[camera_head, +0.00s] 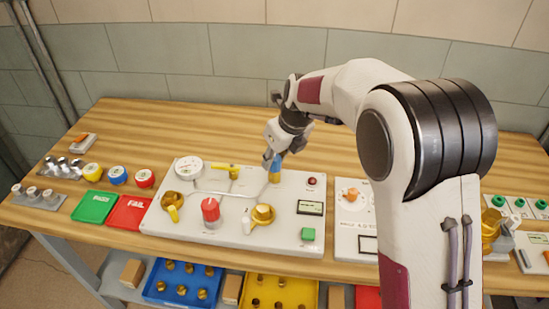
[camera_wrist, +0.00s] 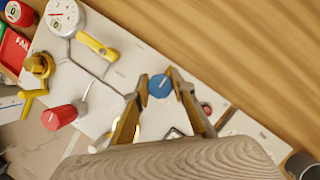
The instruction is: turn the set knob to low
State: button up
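A blue round knob (camera_wrist: 160,86) with a pale pointer line stands on the white valve panel (camera_wrist: 100,118). I take it as the set knob, but its label and the low mark cannot be read. In the wrist view my gripper (camera_wrist: 158,78) is open, one fingertip on each side of the knob; whether they touch it I cannot tell. In the head view my gripper (camera_head: 275,168) points down at the back right of the panel (camera_head: 180,232) and mostly hides the knob.
The panel also holds a red knob (camera_head: 211,210), a yellow lever (camera_head: 226,168), a white gauge (camera_head: 189,166), a brass valve (camera_head: 263,214) and a green button (camera_head: 308,234). A second panel with an orange knob (camera_head: 351,194) stands to the right. The bench behind is clear.

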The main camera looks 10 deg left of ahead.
jog(key=shift+n, duration=0.7)
jog(key=shift+n+g+y, duration=0.5)
jog(key=shift+n+g, duration=0.5)
jog(key=shift+n, duration=1.2)
jog(key=o, duration=1.1)
jog(key=shift+r, duration=0.1)
jog(key=shift+d+r, duration=0.25)
jog(key=shift+r, duration=0.2)
jog(key=s+d, duration=0.1)
jog(key=d, duration=0.3)
jog(key=s+d, duration=0.1)
jog(key=d, duration=0.2)
jog(key=s+d, duration=0.1)
jog(key=d, duration=0.3)
jog(key=shift+d, duration=0.35)
